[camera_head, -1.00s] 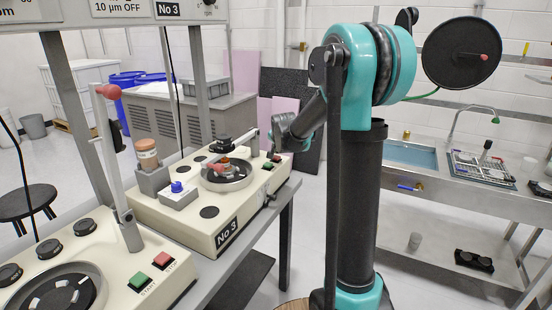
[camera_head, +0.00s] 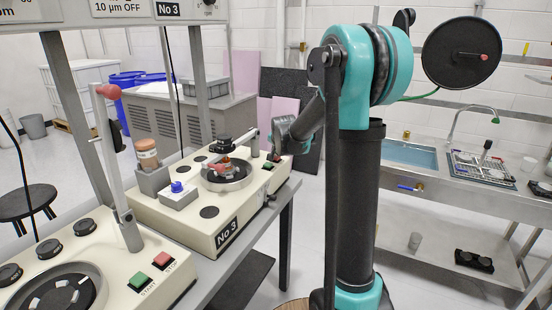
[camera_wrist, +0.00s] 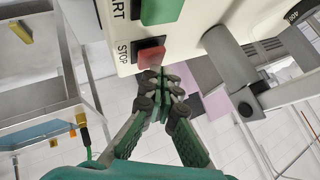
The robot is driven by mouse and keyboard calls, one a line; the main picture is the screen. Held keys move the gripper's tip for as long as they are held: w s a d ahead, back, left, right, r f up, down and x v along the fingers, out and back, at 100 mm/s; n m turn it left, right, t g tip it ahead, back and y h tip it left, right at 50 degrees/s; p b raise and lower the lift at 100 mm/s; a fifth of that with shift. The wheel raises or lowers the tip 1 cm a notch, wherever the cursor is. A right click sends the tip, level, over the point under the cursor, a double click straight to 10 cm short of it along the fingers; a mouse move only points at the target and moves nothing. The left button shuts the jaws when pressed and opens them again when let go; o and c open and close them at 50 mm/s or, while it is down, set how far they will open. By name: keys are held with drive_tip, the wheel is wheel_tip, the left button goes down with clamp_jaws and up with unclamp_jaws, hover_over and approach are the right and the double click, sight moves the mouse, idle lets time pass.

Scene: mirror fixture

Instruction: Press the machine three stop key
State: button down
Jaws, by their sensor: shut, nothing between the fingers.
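Machine No 3 (camera_head: 190,226) is a cream box on the bench with a round plate on top. In the wrist view its red stop key (camera_wrist: 151,57), labelled STOP, sits beside the green start key (camera_wrist: 160,10). My gripper (camera_wrist: 160,75) is shut and empty, its fingertips at the lower edge of the red key. I cannot tell whether they touch it. In the head view my gripper (camera_head: 276,150) is over the machine's far right corner and hides most of the stop key; the green start key (camera_head: 267,166) shows just in front.
A nearer machine (camera_head: 100,245) has its own green key (camera_head: 139,280) and red key (camera_head: 163,260). An upright lever (camera_head: 117,165) with a red knob stands on it. A sink bench (camera_head: 440,205) is at the right. The floor between the benches is open.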

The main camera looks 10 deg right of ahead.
sight(276, 158)
drive_tip(key=shift+f, duration=0.45)
idle(0.5)
drive_tip(key=shift+r, duration=0.9)
drive_tip(key=shift+r, duration=2.55)
